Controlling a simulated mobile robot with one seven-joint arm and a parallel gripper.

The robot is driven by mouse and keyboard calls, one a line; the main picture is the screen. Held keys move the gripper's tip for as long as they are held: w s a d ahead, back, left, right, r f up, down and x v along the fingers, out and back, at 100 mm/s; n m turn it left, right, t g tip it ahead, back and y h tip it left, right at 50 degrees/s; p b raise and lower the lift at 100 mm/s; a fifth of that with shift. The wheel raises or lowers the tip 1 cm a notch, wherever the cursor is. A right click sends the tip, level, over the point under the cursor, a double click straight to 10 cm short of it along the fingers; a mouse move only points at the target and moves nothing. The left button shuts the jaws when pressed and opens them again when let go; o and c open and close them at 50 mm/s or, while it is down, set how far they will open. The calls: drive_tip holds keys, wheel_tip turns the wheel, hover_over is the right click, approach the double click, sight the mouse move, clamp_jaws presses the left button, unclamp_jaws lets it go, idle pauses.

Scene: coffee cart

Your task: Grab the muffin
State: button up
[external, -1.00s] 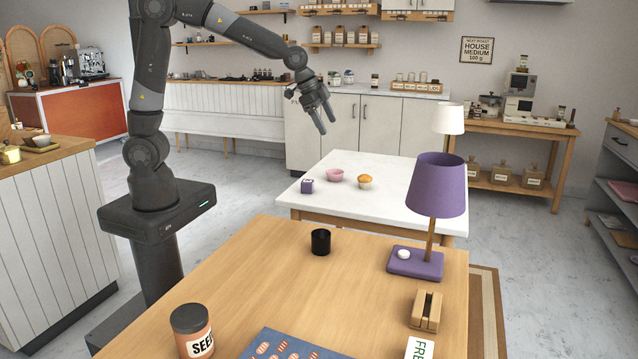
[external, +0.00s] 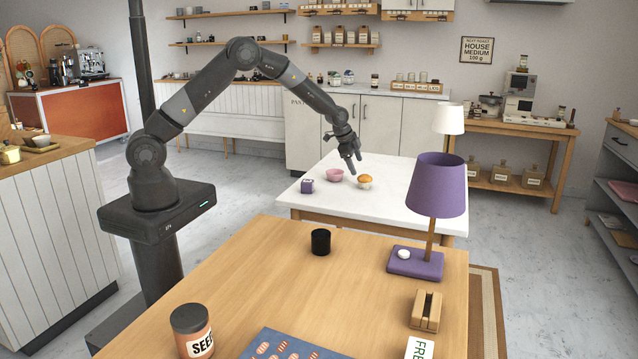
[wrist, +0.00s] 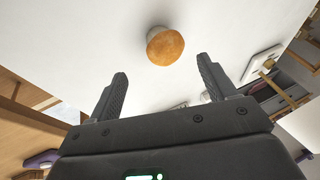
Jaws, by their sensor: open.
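The muffin (external: 365,181) has a golden top and a pale wrapper and stands on the white table (external: 420,221). In the wrist view the muffin (wrist: 165,47) is beyond the fingertips, roughly centred between them and a little towards the top. My gripper (external: 354,168) is just above and to the left of the muffin in the external view. In the wrist view my gripper (wrist: 160,78) has its two fingers wide apart, with nothing between them.
A purple lamp (external: 437,185) rises from the wooden table in front.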

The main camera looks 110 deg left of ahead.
sight(363, 175)
drive_tip(key=shift+w+a+x, duration=0.15)
drive_tip(key=shift+x, duration=1.95)
drive_tip(key=shift+w+a+x, duration=0.15)
drive_tip(key=shift+x, duration=1.95)
drive_tip(key=shift+r, duration=0.2)
drive_tip(key=shift+c, duration=0.3)
drive_tip(key=c, duration=1)
drive_tip(key=shift+r, duration=0.1)
